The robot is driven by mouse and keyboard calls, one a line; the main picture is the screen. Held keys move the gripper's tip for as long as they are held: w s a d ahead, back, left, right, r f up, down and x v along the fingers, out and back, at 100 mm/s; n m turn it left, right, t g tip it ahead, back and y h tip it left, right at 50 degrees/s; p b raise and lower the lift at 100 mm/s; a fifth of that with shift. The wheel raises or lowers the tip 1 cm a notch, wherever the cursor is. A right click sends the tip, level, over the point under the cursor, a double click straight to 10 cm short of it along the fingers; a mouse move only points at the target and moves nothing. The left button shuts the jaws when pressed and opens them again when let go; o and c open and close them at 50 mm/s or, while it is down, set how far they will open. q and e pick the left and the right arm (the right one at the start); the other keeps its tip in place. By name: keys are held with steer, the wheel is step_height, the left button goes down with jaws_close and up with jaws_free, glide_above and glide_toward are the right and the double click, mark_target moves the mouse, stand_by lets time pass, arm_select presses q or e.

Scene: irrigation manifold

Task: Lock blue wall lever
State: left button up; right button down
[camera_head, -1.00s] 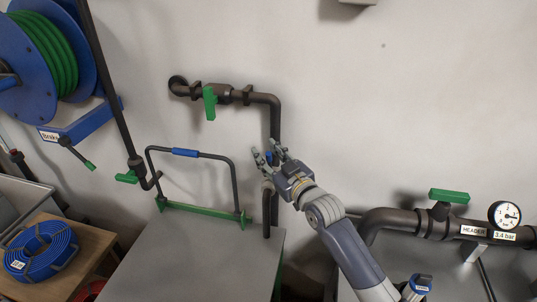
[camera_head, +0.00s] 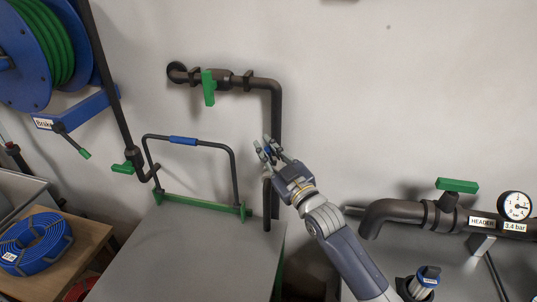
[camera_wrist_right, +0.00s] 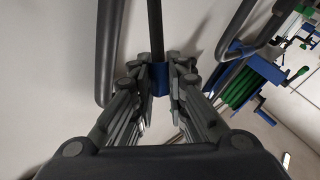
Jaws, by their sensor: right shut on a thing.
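My right gripper (camera_head: 268,150) is in front of the wall, close to the dark vertical pipe (camera_head: 276,115). In the right wrist view its fingers (camera_wrist_right: 160,88) are closed on a blue part (camera_wrist_right: 160,76), which I take to be the grip of the blue wall lever. A dark bar (camera_wrist_right: 155,30) runs up from between the fingers. In the head view the fingers hide most of the lever, so its angle and any lock are hard to make out. My left gripper is out of view.
A green-handled valve (camera_head: 208,88) sits on the wall pipe. A grey cabinet top (camera_head: 185,255) with a blue-gripped bail (camera_head: 183,141) is at lower left. The header pipe with its gauge (camera_head: 515,205) is at right. A blue hose reel (camera_head: 30,55) hangs at upper left.

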steer(key=b, duration=0.1)
steer(key=s+f+n+y+b, duration=0.1)
steer(key=b, duration=0.1)
steer(key=shift+a+f+n+t, duration=0.15)
steer(key=shift+f+n+t, duration=0.15)
steer(key=shift+t, duration=0.1)
steer(key=shift+s+a+n+y+b, duration=0.1)
steer(key=shift+s+n+y+b, duration=0.2)
steer(key=shift+n+y+b, duration=0.25)
steer(key=c, duration=1.6)
jaws_free()
steer(key=shift+o, duration=0.2)
steer(key=shift+s, duration=0.1)
steer(key=v, duration=1.1)
steer(key=shift+s+f, duration=0.25)
steer(key=shift+s, duration=0.1)
steer(key=shift+c, duration=0.2)
